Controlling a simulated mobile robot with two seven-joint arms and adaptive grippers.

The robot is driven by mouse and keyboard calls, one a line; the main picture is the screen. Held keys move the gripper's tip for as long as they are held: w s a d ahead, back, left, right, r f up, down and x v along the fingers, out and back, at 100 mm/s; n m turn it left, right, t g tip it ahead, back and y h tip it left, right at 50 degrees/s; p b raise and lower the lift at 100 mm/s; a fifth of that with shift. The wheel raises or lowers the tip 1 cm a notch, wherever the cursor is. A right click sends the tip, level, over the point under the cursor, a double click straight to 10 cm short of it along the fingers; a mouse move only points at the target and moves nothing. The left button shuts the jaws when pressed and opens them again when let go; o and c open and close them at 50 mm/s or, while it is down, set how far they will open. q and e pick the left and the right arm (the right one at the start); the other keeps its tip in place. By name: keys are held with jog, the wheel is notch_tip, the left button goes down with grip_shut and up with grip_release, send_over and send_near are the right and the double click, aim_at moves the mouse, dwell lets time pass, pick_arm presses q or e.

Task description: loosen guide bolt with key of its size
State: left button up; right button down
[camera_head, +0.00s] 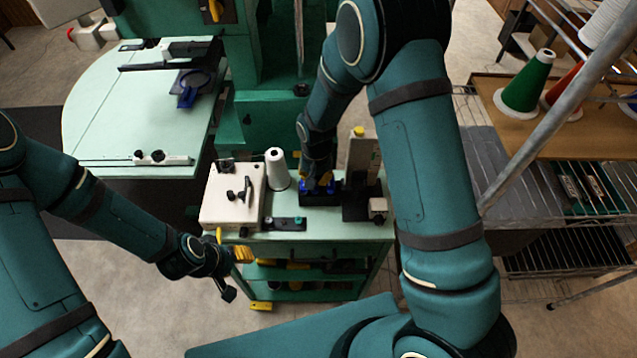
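My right gripper (320,183) reaches down from above at a dark blue block (318,198) on the small green cart (320,232). Blue and yellow parts show around its fingertips; whether it grips any of them is too small to tell. An upright light plate (362,155) with a yellow top stands on a black base just right of the block. My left gripper (222,278) is low at the cart's front left, beside a yellow ribbed piece (243,254); its finger opening is unclear. I cannot make out the guide bolt or a key for certain.
A white box (232,195) with a black handle and a white cone (277,168) stand on the cart's left. A dark strip (285,223) lies at its front. A green machine with a pale table (140,110) stands behind left; a wire rack (545,155) stands right.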

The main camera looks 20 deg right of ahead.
jog(key=shift+s+d+f+g, duration=0.3)
jog(key=shift+s+d+f, duration=0.25)
jog(key=shift+f, duration=0.05)
jog(key=shift+w+d+r+p, duration=0.1)
jog(key=shift+w+r+p, duration=0.05)
jog(key=shift+r+p, duration=0.35)
jog(key=shift+w+d+r+p, duration=0.1)
jog(key=shift+r+p, duration=0.3)
jog(key=shift+r, duration=0.2)
jog(key=shift+w+a+r+p, duration=0.1)
jog(key=shift+a+r+p, duration=0.15)
jog(key=shift+r+p, duration=1)
jog(key=shift+r, duration=0.8)
jog(key=c, duration=1.4)
grip_release()
jog(key=shift+o, duration=0.2)
jog(key=shift+w, duration=0.1)
